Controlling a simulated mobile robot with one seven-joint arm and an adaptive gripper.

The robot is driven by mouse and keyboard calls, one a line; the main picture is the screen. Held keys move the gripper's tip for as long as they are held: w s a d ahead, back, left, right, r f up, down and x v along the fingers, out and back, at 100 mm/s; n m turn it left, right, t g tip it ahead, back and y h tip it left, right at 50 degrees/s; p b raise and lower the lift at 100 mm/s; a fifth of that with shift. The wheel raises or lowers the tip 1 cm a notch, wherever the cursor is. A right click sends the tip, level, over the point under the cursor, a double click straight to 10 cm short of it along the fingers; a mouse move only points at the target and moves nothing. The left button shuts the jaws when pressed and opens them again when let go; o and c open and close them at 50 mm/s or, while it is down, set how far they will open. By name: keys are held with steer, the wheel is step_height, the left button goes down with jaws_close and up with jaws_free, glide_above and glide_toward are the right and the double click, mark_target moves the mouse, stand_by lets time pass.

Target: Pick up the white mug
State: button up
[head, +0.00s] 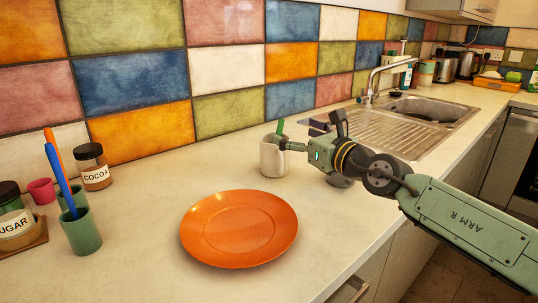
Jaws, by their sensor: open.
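The white mug (270,160) stands upright on the counter near the tiled wall, behind the orange plate. My gripper (288,146) reaches in from the right, with its tip at the mug's upper right side. It is open, and the mug stands on the counter. I cannot tell whether the tip touches the mug or overlaps its rim. A small green piece (280,127) shows above the mug's rim; I cannot tell what it belongs to. The mug's right side is partly hidden by the gripper.
An orange plate (239,229) lies in front of the mug. A green cup (81,232) with pens, a cocoa jar (94,167), a pink cup (42,191) and a sugar jar (15,227) stand left. A grey object (341,181) is partly hidden beneath my gripper. The sink (432,111) lies right.

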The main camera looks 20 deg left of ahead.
mark_target(283, 151)
step_height(283, 151, down, 5)
steer(key=shift+s+f+p, duration=0.15)
steer(key=shift+f+p, duration=0.05)
steer(key=shift+p, duration=0.25)
steer(key=shift+w+a+f, duration=0.3)
steer(key=shift+w+a, duration=0.1)
steer(key=shift+a, duration=0.1)
steer(key=shift+p+x, duration=1.2)
steer(key=shift+x, duration=2)
steer(key=shift+f, duration=0.1)
steer(key=shift+c, duration=0.4)
steer(key=c, duration=1.4)
